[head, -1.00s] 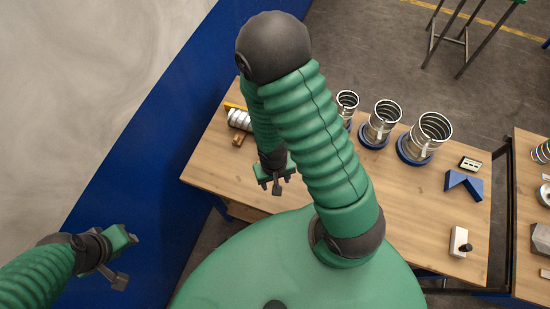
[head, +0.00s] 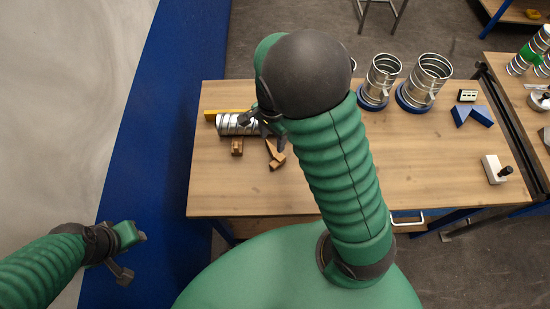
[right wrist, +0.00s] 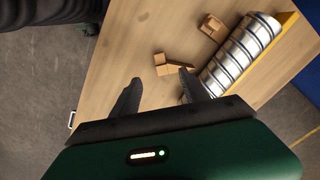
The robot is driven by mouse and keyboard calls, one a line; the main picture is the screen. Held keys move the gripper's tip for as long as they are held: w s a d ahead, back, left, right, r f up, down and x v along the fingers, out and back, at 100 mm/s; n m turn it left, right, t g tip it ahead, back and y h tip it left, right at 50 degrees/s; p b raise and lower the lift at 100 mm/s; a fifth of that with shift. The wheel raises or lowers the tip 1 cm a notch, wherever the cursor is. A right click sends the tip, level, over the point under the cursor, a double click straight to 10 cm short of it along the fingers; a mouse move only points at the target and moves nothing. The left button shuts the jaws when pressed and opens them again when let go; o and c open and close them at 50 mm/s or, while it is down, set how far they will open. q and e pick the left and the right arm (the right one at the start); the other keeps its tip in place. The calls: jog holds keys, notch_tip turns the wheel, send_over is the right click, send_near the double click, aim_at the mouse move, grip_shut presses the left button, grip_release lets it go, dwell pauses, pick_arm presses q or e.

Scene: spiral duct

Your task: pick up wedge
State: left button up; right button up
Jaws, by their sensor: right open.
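Two brown wooden pieces lie on the workbench in front of the shiny spiral duct (head: 232,125). One is a small block (head: 237,147); the other, nearer my right gripper, looks like the wedge (head: 275,157). In the right wrist view the wedge (right wrist: 172,66) lies just beyond the open fingers, and the block (right wrist: 213,27) lies farther off by the duct (right wrist: 240,52). My right gripper (right wrist: 158,77) is open and empty above the bench; my arm partly hides it in the head view. My left gripper (head: 133,256) is off the bench at the lower left, holding nothing visible.
A yellow bar (head: 213,115) lies behind the duct. The front middle of the bench top (head: 230,190) is clear.

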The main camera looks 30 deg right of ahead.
send_over(272, 165)
jog(key=f, duration=1.1)
jog(key=shift+s+a+p, duration=0.15)
jog(key=shift+a+p, duration=0.15)
jog(key=shift+p, duration=0.05)
jog(key=shift+f, duration=0.4)
jog(key=f, duration=0.1)
jog(key=f+p, duration=0.1)
jog(key=f, duration=0.2)
jog(key=shift+d+p, duration=0.25)
jog(key=shift+p, duration=0.15)
jog(key=shift+f, duration=0.35)
jog(key=c, duration=0.4)
pick_arm(q)
jog(key=v, duration=0.2)
jog(key=shift+s+r, duration=0.15)
jog(key=shift+r, duration=0.2)
pick_arm(e)
grip_shut()
